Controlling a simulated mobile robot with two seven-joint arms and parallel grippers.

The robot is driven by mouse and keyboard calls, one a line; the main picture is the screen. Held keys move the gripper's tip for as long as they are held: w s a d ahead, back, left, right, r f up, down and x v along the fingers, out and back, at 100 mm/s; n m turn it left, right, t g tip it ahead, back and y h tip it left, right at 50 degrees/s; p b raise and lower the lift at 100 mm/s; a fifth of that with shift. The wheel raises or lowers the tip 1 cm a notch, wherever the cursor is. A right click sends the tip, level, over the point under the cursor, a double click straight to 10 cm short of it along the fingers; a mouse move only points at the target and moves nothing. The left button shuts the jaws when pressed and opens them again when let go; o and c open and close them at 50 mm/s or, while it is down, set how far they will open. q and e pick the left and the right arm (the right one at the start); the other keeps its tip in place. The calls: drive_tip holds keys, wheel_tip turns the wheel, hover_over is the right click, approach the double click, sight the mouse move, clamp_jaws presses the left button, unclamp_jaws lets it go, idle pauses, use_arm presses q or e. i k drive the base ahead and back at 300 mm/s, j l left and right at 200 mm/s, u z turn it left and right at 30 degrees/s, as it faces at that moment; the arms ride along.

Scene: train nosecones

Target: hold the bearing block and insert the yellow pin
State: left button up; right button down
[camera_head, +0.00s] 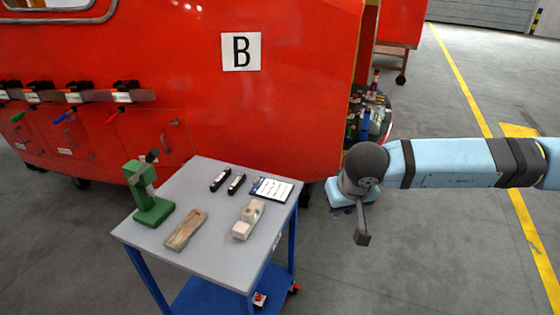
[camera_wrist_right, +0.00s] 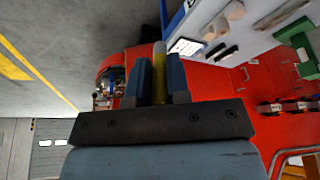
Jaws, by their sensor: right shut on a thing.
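My right gripper (camera_head: 361,222) hangs in the air to the right of the grey table. In the right wrist view it is shut on the yellow pin (camera_wrist_right: 159,70), which stands between the two fingers (camera_wrist_right: 159,62). The pin cannot be made out in the head view. A pale beige block (camera_head: 248,220), which may be the bearing block, lies on the table's right front part. It also shows in the wrist view (camera_wrist_right: 223,22), apart from the gripper. My left gripper is not in view.
The grey tabletop (camera_head: 218,238) on blue legs also carries a green stand (camera_head: 150,205), a brown wooden piece (camera_head: 186,230), two black items (camera_head: 228,182) and a clipboard (camera_head: 271,189). A red train nosecone (camera_head: 290,90) stands close behind. Floor right of the table is clear.

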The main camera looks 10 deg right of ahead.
sight(250, 222)
drive_tip(key=i+l+u, duration=0.1)
drive_tip(key=u, duration=0.3)
drive_tip(key=l+u, duration=0.4)
drive_tip(key=i+l+u, duration=0.2)
drive_tip(key=l, duration=0.2)
drive_tip(key=l+u, duration=0.2)
drive_tip(key=l, duration=1.55)
drive_tip(key=u, duration=0.05)
